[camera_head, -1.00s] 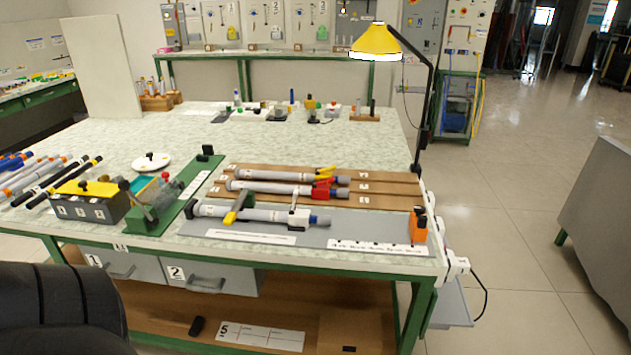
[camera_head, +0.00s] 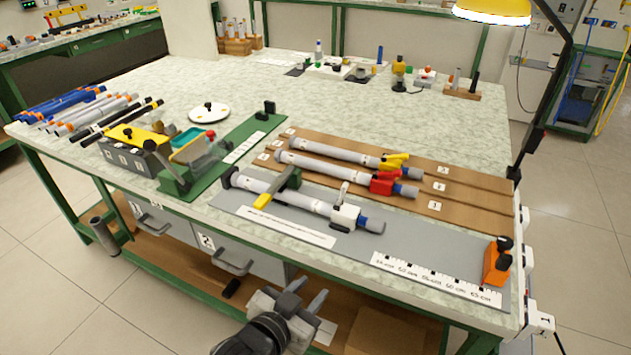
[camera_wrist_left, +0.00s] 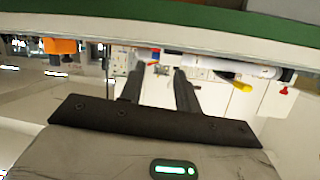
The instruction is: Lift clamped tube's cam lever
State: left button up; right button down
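A grey tube (camera_head: 316,206) with a blue end lies on a grey mat near the table's front edge. A dark green clamp (camera_head: 288,182) crosses over it, with a yellow lever (camera_head: 262,201) pointing down toward the front. A white block (camera_head: 346,216) with an upright pale lever sits around the tube near its blue end. My left gripper (camera_head: 308,294) is open and empty, in front of the table and apart from the tube. Its two spread fingers also show in the left wrist view (camera_wrist_left: 158,85). My right gripper is not in view.
Two more grey tubes, with a yellow fitting (camera_head: 394,161) and a red fitting (camera_head: 384,183), lie on brown boards behind. An orange stop (camera_head: 496,262) stands at the mat's right end. A green fixture (camera_head: 232,142) stands left. Drawer handles and the table edge are near my gripper.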

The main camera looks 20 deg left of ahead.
aim_at(343, 190)
pick_arm(q)
jog(key=w+a+r+t+y+b, duration=0.15)
jog(key=w+r+t, duration=0.25)
jog(key=w+r, duration=0.4)
jog(key=w, duration=1)
jog(key=w+f, duration=0.1)
jog(key=w, duration=0.4)
jog(key=shift+w+d, duration=0.1)
jog(key=shift+w, duration=0.05)
